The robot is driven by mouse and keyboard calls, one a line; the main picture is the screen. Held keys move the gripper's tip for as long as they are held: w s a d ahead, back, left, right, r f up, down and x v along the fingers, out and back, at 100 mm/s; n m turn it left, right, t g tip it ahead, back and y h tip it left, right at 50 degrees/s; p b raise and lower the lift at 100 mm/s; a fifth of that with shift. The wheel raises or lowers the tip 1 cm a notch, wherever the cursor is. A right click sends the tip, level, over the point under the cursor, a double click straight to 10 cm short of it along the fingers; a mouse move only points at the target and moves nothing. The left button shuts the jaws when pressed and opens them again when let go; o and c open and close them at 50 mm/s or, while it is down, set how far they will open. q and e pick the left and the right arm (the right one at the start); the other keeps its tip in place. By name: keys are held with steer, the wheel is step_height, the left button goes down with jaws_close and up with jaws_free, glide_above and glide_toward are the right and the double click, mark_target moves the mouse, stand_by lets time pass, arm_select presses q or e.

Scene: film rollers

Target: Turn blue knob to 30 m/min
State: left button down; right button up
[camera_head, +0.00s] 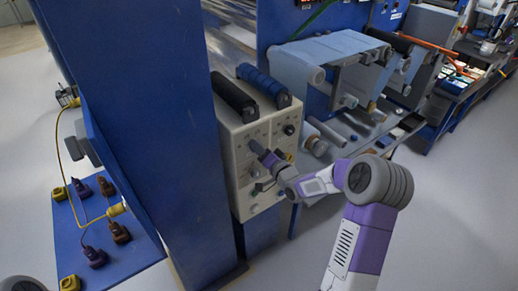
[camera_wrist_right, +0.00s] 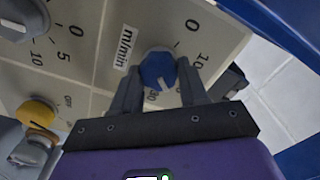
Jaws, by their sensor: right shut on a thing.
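The blue knob (camera_wrist_right: 157,69) sits on the beige control panel (camera_head: 238,134), beside an "m/min" label, with a scale showing 0, 10 and 30. A pale mark on the knob's lower side points down near the "30"; I cannot tell whether it lines up exactly. My right gripper (camera_head: 257,149) is at the panel front and hides the knob in the head view. In the right wrist view, its two dark fingers stand either side of the knob, shut on it. My left gripper is not in view.
A yellow knob (camera_wrist_right: 37,112) and a grey knob (camera_wrist_right: 20,18) are close by on the panel. Black (camera_head: 233,97) and blue rollers (camera_head: 263,84) lie on top of the panel's box. A tall blue column (camera_head: 167,120) stands left of it.

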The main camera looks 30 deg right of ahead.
steer(key=m+p, duration=0.1)
steer(key=m, duration=0.5)
steer(key=shift+p, duration=0.4)
steer(key=shift+m, duration=0.3)
steer(key=o, duration=1.1)
steer(key=shift+c, duration=0.2)
steer(key=s, duration=0.7)
steer(key=shift+s+d, duration=0.25)
steer(key=shift+d, duration=0.1)
steer(key=shift+a+f, duration=0.1)
